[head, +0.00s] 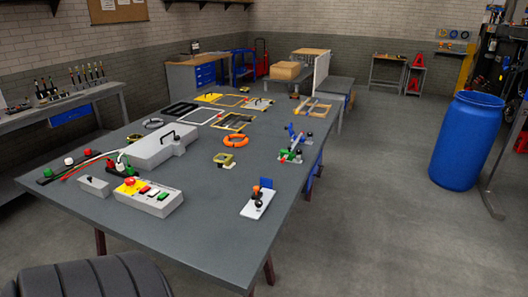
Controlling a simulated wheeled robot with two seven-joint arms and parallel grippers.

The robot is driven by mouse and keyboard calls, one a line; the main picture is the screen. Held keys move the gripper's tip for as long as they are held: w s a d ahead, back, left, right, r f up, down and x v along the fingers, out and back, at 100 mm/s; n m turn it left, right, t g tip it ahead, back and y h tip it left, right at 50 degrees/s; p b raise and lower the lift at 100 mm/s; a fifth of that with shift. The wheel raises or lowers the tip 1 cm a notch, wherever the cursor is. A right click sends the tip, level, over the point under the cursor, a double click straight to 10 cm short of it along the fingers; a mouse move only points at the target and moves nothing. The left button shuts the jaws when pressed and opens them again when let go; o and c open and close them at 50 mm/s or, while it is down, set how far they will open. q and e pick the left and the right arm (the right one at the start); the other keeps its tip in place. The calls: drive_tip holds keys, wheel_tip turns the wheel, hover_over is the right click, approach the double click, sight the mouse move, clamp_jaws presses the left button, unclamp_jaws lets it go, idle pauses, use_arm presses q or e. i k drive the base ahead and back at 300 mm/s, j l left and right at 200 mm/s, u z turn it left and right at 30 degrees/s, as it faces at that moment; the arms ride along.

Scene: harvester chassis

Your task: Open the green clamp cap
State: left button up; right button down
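Several small green parts show on the grey workbench (215,215), and I cannot tell for certain which is the green clamp cap. A small fixture (296,148) with blue, red and green parts stands near the bench's right edge; its green part (284,157) is at its lower left. Another green part (122,171) sits among red and black cables at the left. A small green knob (47,173) is near the bench's left end. These are too small to tell open from closed. Neither of my grippers is in view.
A grey box with a handle (150,150), a button box (150,196), an orange ring (236,141) and a joystick plate (258,204) lie on the bench. A blue barrel (467,140) stands right. A black rounded object (88,277) is at lower left. The right-hand floor is largely clear.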

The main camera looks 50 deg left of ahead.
sight(282, 152)
drive_tip(key=u, duration=1.55)
drive_tip(key=i+l+u, duration=0.15)
drive_tip(key=l+u, duration=0.15)
drive_tip(key=l, duration=0.2)
drive_tip(key=i+l+u, duration=0.1)
drive_tip(key=l+u, duration=0.2)
drive_tip(key=l, duration=0.15)
drive_tip(key=l+u, duration=0.25)
drive_tip(key=l, duration=0.25)
